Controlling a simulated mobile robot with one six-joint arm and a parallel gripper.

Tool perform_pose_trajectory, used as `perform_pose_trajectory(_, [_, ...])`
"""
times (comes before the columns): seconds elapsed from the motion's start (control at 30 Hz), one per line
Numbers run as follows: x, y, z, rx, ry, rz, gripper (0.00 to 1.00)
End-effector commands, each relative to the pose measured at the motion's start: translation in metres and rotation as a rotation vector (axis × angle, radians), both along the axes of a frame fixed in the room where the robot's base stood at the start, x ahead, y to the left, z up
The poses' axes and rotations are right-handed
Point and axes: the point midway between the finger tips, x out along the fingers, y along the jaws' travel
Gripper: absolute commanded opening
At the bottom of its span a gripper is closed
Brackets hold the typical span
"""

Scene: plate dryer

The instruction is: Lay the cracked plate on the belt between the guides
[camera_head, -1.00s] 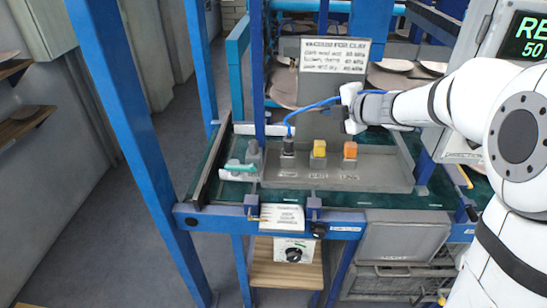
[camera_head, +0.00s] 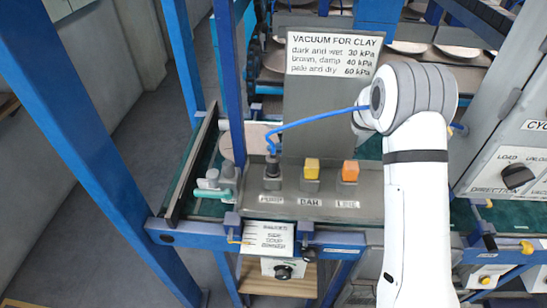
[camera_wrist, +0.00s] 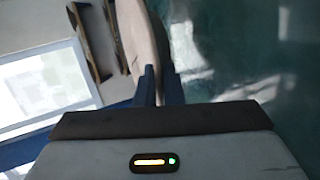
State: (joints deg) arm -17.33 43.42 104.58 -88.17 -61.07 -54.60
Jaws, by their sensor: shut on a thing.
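The plate (camera_wrist: 141,38) is pale pinkish-brown and seen nearly edge-on in the wrist view. The two blue fingers of my gripper (camera_wrist: 150,84) are shut on its near edge. In the head view a pale round plate (camera_head: 232,147) shows left of the sign board, partly behind the post and the tools; it seems to be the same plate. My gripper is hidden there behind the sign board. The green belt (camera_head: 207,160) shows at the left of the tray; a green surface (camera_wrist: 245,50) fills the right of the wrist view. No crack can be made out.
A grey sign board (camera_head: 333,110) stands behind a tray (camera_head: 320,205) with a black hosed tool (camera_head: 272,168), a yellow block (camera_head: 311,168) and an orange block (camera_head: 350,171). A dark rail (camera_head: 190,170) edges the belt's left end. Blue posts (camera_head: 100,150) stand at the left.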

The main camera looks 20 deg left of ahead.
Motion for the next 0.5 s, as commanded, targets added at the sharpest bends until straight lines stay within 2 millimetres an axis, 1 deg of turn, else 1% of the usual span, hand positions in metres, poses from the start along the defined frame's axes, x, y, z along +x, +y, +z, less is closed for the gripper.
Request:
perform_pose_trajectory(0.17, [-0.001, 0.002, -0.012, 0.002, 0.001, 0.002, 0.0])
perform_pose_trajectory(0.3, [-0.001, 0.002, -0.032, 0.001, 0.002, 0.003, 0.0])
perform_pose_trajectory(0.37, [-0.001, 0.002, -0.038, 0.002, 0.002, 0.002, 0.0])
perform_pose_trajectory(0.5, [-0.001, 0.002, -0.041, 0.002, -0.002, 0.003, 0.0])
